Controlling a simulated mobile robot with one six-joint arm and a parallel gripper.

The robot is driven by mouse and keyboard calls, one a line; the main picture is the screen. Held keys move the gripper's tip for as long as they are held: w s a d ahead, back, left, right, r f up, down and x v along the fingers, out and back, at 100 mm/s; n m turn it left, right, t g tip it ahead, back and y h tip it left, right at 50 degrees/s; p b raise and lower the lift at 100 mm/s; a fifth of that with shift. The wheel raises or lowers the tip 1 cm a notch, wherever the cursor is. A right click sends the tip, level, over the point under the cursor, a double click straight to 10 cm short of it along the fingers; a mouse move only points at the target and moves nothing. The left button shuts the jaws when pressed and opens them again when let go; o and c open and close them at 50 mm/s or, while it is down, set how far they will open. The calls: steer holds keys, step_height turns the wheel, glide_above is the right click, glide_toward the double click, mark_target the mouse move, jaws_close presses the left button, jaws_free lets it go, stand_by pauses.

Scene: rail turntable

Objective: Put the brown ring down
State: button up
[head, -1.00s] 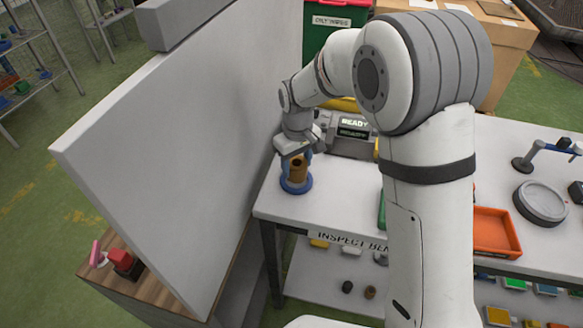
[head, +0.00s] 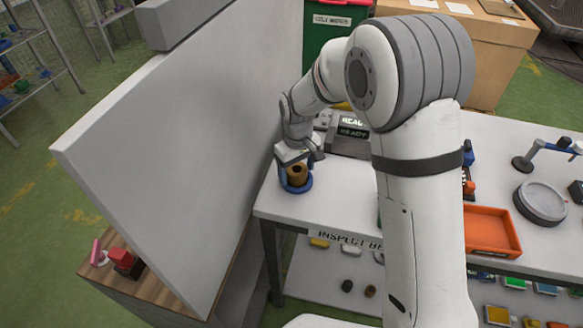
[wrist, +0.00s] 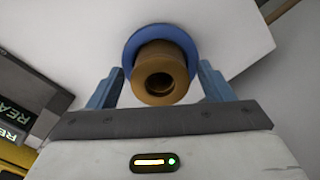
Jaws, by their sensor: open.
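The brown ring (head: 297,178) is a short brown cylinder with a round hole. It stands on the blue round base (head: 284,186) on the white bench, near the bench's left end. In the wrist view, the brown ring (wrist: 180,75) has its hole facing me, with the blue base (wrist: 133,45) behind it. My gripper (head: 299,160) is at the ring, and the wrist view shows its open fingers (wrist: 160,80) on either side with small gaps. How far the ring sits down on the base is hard to tell.
A tall white panel (head: 180,130) stands close to the left of my gripper. A grey device with a READY display (head: 352,132) is behind to the right. An orange tray (head: 490,230) and a grey round dish (head: 540,202) are farther right on the bench (head: 325,205).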

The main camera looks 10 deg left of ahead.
step_height(320, 180, up, 12)
steer(key=s+d+r+m+t, duration=0.1)
steer(key=s+d+r+m, duration=0.15)
steer(key=d, duration=0.55)
steer(key=s+d+r+m, duration=0.2)
steer(key=s+d+r, duration=0.15)
steer(key=d, duration=0.55)
steer(key=s+d+f+m+t, duration=0.1)
steer(key=s+d+m, duration=0.1)
steer(key=s+d, duration=0.3)
steer(key=s+d+f+m+t, duration=0.1)
steer(key=s+d+m, duration=0.2)
steer(key=s, duration=0.6)
steer(key=shift+s+d+b, duration=0.15)
steer(key=shift+d+b, duration=0.2)
steer(key=shift+d, duration=0.55)
